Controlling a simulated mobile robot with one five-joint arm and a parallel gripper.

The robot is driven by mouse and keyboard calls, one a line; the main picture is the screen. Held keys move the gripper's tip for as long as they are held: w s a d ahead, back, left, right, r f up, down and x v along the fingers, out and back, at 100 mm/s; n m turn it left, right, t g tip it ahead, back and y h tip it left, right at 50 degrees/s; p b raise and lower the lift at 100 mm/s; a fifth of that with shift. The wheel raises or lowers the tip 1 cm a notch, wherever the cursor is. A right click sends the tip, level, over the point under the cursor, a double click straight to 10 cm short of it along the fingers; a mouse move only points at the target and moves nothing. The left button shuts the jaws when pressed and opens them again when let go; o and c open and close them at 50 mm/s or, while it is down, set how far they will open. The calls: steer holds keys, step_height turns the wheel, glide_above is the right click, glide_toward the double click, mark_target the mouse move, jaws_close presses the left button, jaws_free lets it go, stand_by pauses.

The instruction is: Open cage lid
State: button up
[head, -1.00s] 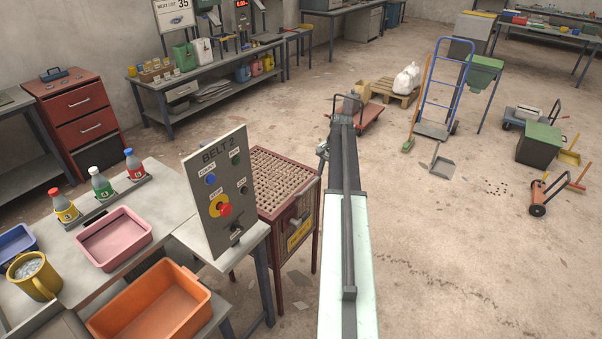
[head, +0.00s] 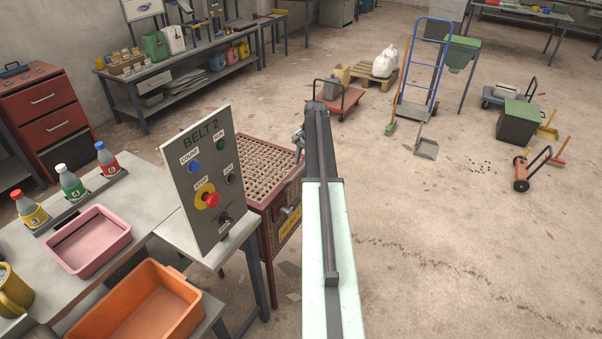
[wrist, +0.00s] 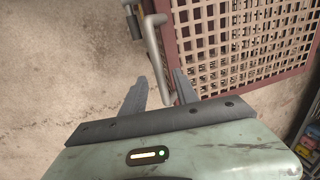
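The cage (head: 285,222) is a red-brown framed box with a lid (head: 245,165) of pale perforated mesh. It stands just right of the control panel in the head view, and its lid looks closed. In the wrist view the mesh lid (wrist: 243,42) fills the upper right. A bent grey bar handle (wrist: 155,52) runs along the left edge of its frame. My gripper (wrist: 158,80) is open, its two dark fingers spread on either side of the handle's lower part. I cannot tell whether they touch it. In the head view my arm hides most of the gripper.
The BELT 2 panel (head: 200,180) stands close left of the cage. An orange bin (head: 135,307) and pink tray (head: 88,241) are by the bench. A red trolley (head: 340,101) and blue hand truck (head: 425,70) stand beyond.

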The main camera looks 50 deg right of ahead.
steer(key=shift+w+f+b, duration=0.15)
steer(key=shift+f+b, duration=0.15)
steer(key=shift+f, duration=0.6)
steer(key=shift+r, duration=0.1)
jaws_close()
stand_by(0.6)
